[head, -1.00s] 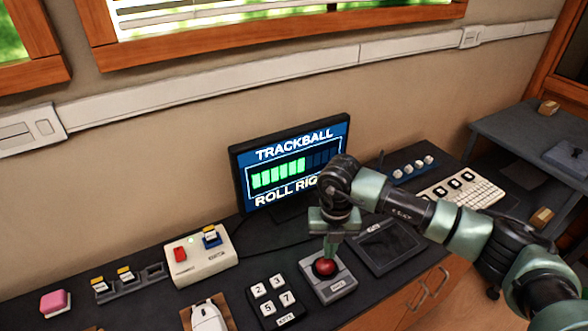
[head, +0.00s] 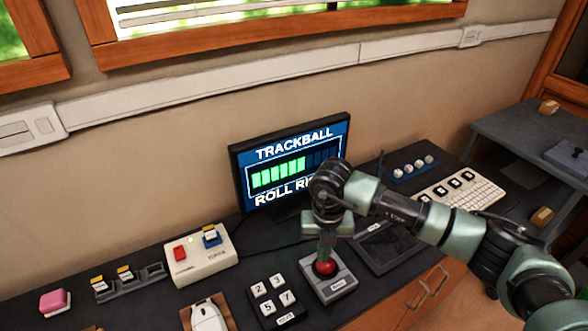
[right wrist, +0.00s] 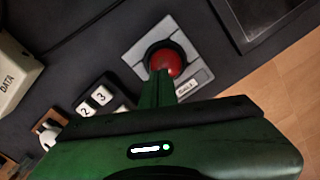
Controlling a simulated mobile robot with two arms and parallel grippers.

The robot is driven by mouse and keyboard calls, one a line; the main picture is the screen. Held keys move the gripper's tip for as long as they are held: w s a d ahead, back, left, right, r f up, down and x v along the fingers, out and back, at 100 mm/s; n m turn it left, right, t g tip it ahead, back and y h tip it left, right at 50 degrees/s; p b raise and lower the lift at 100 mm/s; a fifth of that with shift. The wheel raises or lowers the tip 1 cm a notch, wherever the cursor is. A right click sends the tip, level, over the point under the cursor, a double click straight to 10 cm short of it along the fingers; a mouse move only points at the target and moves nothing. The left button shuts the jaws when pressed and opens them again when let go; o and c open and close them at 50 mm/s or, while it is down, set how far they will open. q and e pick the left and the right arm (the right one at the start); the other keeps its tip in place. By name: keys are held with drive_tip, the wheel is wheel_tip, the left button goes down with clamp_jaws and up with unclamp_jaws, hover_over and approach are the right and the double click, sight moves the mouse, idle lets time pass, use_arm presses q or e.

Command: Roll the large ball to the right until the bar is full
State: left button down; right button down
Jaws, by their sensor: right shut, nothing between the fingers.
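The large red ball (head: 324,268) sits in its grey trackball housing (head: 338,287) on the dark desk. It also shows in the right wrist view (right wrist: 170,60). My right gripper (head: 325,254) is shut and empty, pointing down with its fingertips at the top of the ball. In the right wrist view the fingers (right wrist: 160,80) overlap the ball's near edge; I cannot tell whether they touch it. The monitor (head: 292,165) behind reads TRACKBALL and ROLL RIGHT, partly covered by my arm. Its bar (head: 278,172) has several green segments lit on the left and dark ones on the right. My left gripper is not in view.
A keypad (head: 275,302) and a white mouse (head: 208,318) lie left of the housing. A dark tablet (head: 388,247) lies close on its right, partly under my arm. A white keyboard (head: 465,193) and a cream box (head: 197,258) stand further off.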

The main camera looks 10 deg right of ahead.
drive_tip(key=shift+f+b, duration=0.35)
drive_tip(key=shift+f, duration=0.15)
drive_tip(key=shift+w+d+b, duration=0.2)
drive_tip(key=shift+d+b, duration=0.15)
drive_tip(key=shift+d, duration=0.2)
drive_tip(key=shift+w+d+b, duration=0.2)
drive_tip(key=shift+d+b, duration=0.1)
drive_tip(key=shift+d, duration=0.2)
idle(0.5)
drive_tip(key=shift+r, duration=0.1)
drive_tip(key=shift+r+p, duration=0.4)
drive_tip(key=shift+r, duration=0.25)
wheel_tip(320, 180, up, 6)
drive_tip(key=p, duration=0.3)
idle(0.6)
drive_tip(key=shift+a, duration=0.1)
